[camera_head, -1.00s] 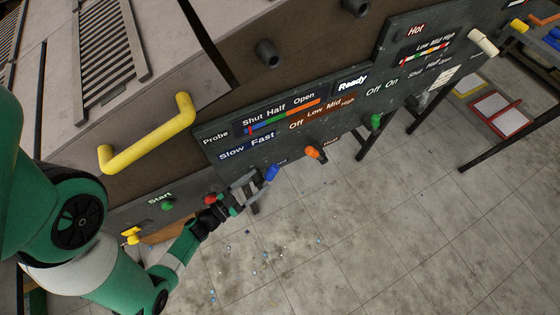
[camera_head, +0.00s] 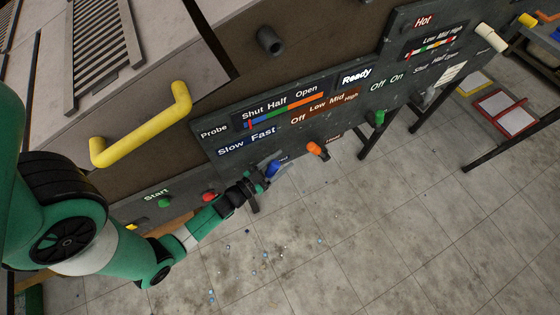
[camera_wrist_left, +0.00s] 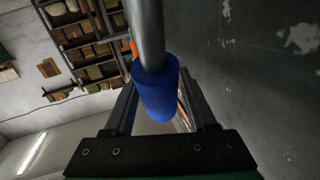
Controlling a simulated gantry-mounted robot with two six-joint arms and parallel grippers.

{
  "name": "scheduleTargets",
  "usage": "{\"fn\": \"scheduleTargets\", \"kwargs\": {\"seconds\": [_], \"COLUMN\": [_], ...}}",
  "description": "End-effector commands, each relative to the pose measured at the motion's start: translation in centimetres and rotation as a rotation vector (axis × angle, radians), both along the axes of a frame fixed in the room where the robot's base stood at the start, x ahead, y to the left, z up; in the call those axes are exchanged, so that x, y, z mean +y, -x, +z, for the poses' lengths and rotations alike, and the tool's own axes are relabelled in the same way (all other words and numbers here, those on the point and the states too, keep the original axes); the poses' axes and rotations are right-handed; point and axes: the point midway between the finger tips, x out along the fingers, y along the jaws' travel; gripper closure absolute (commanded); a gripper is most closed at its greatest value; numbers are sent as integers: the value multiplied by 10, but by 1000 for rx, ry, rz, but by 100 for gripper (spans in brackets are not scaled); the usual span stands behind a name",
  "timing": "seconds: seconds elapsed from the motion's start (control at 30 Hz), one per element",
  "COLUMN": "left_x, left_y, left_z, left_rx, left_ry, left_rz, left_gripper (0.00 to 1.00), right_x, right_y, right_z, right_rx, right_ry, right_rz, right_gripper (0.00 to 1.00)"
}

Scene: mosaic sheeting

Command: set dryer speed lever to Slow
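The dark control panel (camera_head: 215,134) carries a "Slow Fast" label. Below it the blue lever knob (camera_head: 273,167) sticks out; a small label beside it is partly covered. My left gripper (camera_head: 264,179) is at this knob, its fingers partly hidden. In the left wrist view the blue knob (camera_wrist_left: 157,95) on its grey rod (camera_wrist_left: 147,35) lies in front of and between the fingers of my left gripper (camera_wrist_left: 155,105). The fingers stand apart, with a gap visible at the knob's right side; contact cannot be told. My right gripper is not in view.
An orange knob (camera_head: 314,148) and a green knob (camera_head: 378,117) lie to the right along the panel. A red button (camera_head: 209,196) and green button (camera_head: 164,202) lie to the left, near my arm. A yellow handle (camera_head: 140,130) sticks out above. Open floor lies below.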

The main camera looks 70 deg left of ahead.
Motion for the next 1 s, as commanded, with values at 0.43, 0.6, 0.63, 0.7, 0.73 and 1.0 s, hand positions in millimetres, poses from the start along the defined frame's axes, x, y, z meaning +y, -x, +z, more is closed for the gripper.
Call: {"fn": "scheduleTargets", "kwargs": {"seconds": [0.43, 0.6, 0.63, 0.7, 0.73, 1.0], "left_x": [0, 0, 0, 0, 0, 0], "left_y": [0, 0, 0, 0, 0, 0], "left_z": [0, 0, 0, 0, 0, 0], "left_rx": [0, 0, 0, 0, 0, 0], "left_ry": [0, 0, 0, 0, 0, 0], "left_rz": [0, 0, 0, 0, 0, 0], "left_gripper": [100, 100, 100, 100, 100, 100], "right_x": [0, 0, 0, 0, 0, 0], "right_y": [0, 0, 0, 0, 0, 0], "right_z": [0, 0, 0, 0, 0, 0], "right_rx": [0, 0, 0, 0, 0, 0], "right_ry": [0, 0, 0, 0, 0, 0], "right_rz": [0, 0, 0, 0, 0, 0], "right_gripper": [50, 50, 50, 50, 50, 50]}}
